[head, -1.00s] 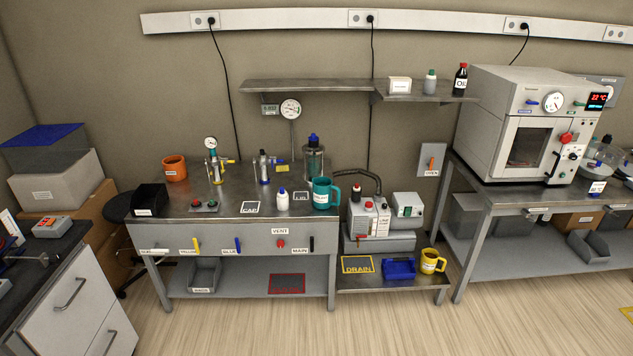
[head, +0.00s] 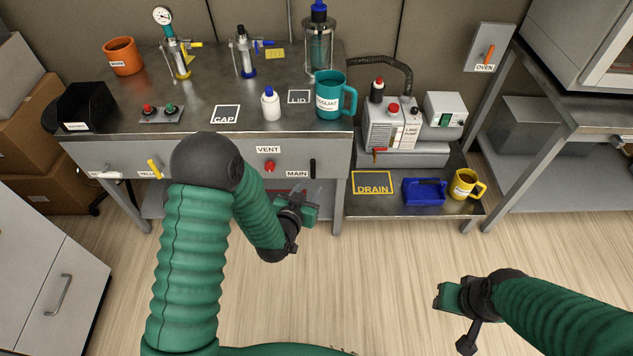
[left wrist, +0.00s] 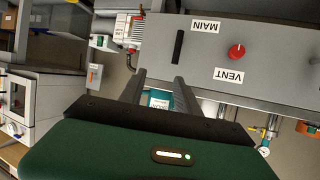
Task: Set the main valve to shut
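The main valve is a black lever handle (head: 312,168) on the front panel of the workbench, right of its MAIN label (head: 297,174). The handle points straight up and down in the head view. It also shows in the left wrist view (left wrist: 178,47), where the label reads upside down. My left gripper (head: 311,190) is just below and in front of the handle, apart from it. Its two fingers (left wrist: 158,88) stand apart with nothing between them. My right gripper (head: 438,297) is over the floor at the right; its finger gap is unclear.
The red VENT knob (head: 270,166) sits left of the main handle, and a yellow lever (head: 155,169) is further left. The drain shelf (head: 405,206) with a blue tray (head: 425,191) and yellow mug (head: 466,186) stands to the right. Open floor lies before the bench.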

